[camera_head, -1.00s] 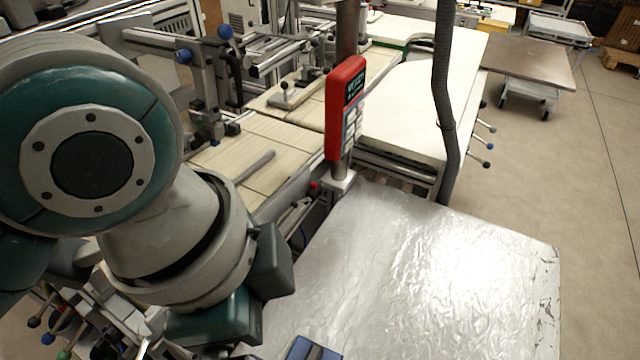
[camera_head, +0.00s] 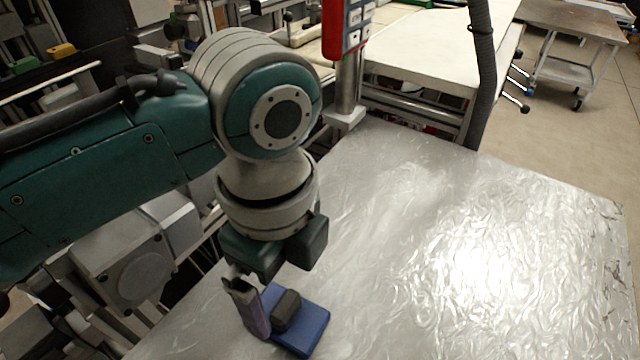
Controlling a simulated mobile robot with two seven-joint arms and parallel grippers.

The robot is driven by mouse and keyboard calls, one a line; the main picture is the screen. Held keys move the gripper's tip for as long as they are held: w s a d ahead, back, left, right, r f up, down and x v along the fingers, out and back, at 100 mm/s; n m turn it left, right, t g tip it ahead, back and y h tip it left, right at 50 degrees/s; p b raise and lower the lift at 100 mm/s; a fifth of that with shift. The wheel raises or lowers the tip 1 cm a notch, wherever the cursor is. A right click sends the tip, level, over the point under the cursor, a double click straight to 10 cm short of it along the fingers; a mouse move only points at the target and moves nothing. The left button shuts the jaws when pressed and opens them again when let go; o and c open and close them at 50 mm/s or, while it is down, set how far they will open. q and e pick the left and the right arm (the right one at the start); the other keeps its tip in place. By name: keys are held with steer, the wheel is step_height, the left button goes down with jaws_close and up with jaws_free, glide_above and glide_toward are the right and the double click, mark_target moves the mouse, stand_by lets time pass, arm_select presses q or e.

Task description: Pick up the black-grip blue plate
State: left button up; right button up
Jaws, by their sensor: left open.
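The blue plate (camera_head: 312,335) lies flat on the shiny foil-covered table near its front left edge. Its black grip (camera_head: 287,309) is a dark block standing up from the plate. My left gripper (camera_head: 264,314) comes down from above at the plate's left side. One grey-purple finger shows just left of the black grip, overlapping the plate's edge in the picture. The other finger is hidden. The gripper is open, and I cannot tell whether the finger touches the plate. My right gripper is out of view.
The silver foil-covered table (camera_head: 410,240) is bare to the right of the plate. A grey post with a red control box (camera_head: 345,25) stands behind it, with a grey hose (camera_head: 482,80) beside. A white worktable (camera_head: 430,60) and a cart (camera_head: 570,65) are farther back.

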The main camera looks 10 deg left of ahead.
mark_target(285, 305)
arm_select(q)
steer(key=f, duration=0.3)
steer(key=f+b, duration=0.1)
steer(key=f, duration=0.1)
steer(key=shift+s+a, duration=0.1)
steer(key=shift+s, duration=0.15)
steer(key=c, duration=1.3)
